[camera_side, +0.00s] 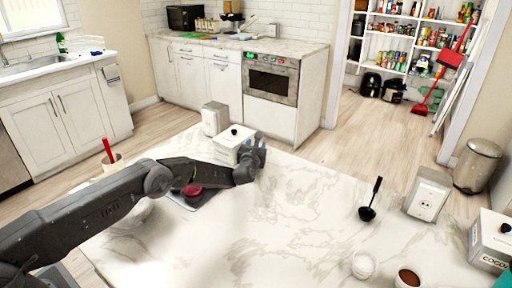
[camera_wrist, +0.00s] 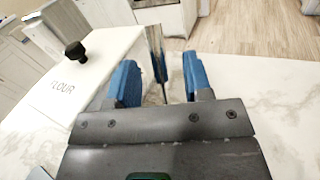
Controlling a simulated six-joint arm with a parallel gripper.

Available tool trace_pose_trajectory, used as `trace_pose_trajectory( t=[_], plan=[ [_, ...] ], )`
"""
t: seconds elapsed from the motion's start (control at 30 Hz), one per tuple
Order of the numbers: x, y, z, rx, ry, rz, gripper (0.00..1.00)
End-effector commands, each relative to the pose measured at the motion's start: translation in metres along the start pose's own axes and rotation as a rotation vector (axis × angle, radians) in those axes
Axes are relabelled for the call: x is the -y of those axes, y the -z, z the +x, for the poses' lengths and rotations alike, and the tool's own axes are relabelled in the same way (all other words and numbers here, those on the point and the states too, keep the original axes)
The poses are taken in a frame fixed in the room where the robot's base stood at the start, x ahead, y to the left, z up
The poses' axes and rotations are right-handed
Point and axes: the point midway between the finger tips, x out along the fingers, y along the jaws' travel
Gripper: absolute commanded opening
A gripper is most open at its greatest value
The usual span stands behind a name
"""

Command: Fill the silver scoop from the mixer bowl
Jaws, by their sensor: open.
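My gripper (camera_side: 259,156) is over the marble counter, beside the white flour canister (camera_side: 232,140). In the wrist view the two blue fingers of my gripper (camera_wrist: 160,78) stand apart. A narrow, shiny silver upright piece (camera_wrist: 155,55) shows between them, close to the right side of the flour canister (camera_wrist: 85,75). It may be the silver scoop, but I cannot tell its full shape or whether a finger touches it. No scoop is clear in the side view. I cannot make out the mixer bowl; a rounded pale shape (camera_side: 133,212) is mostly hidden behind my arm.
A dark tray (camera_side: 178,201) with a red item (camera_side: 192,190) lies under my arm. A white box (camera_side: 214,118) stands behind the canister. The middle counter is clear.

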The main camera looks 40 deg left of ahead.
Motion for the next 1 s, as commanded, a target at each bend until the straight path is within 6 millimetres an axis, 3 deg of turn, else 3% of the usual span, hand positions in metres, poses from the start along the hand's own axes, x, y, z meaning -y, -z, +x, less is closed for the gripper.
trace_pose_trajectory(
  t=[0.27, 0.47, 1.0],
  plan=[
    [0.000, 0.001, -0.004, -0.002, 0.000, 0.001, 0.46],
    [0.001, 0.000, -0.020, -0.003, 0.000, 0.001, 0.46],
    [0.001, 0.000, -0.095, -0.002, 0.003, 0.001, 0.46]
  ],
)
